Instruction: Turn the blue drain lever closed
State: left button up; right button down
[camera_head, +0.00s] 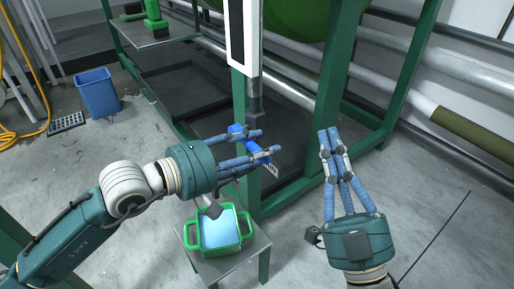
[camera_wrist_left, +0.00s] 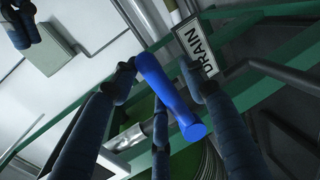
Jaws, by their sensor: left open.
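The blue drain lever (camera_wrist_left: 170,95) runs diagonally through the middle of the left wrist view, between the dark fingers of my left gripper (camera_wrist_left: 160,110). In the head view only a small part of the lever (camera_head: 235,129) shows, at the fingers. My left gripper (camera_head: 262,143) is open there, with its fingers around the lever; whether they touch it I cannot tell. My right gripper (camera_head: 328,134) is to the right, away from the lever, its blue fingertips close together with nothing between them.
A DRAIN sign (camera_wrist_left: 198,45) is beside the lever. Below the pipe a green-handled tub (camera_head: 246,243) with light blue contents stands on a small table (camera_head: 235,268). Green frame posts (camera_head: 335,90) stand close behind my grippers. A blue bin (camera_head: 97,92) is at the left.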

pick_arm(q)
jog(key=v, duration=1.2)
dwell(0.3)
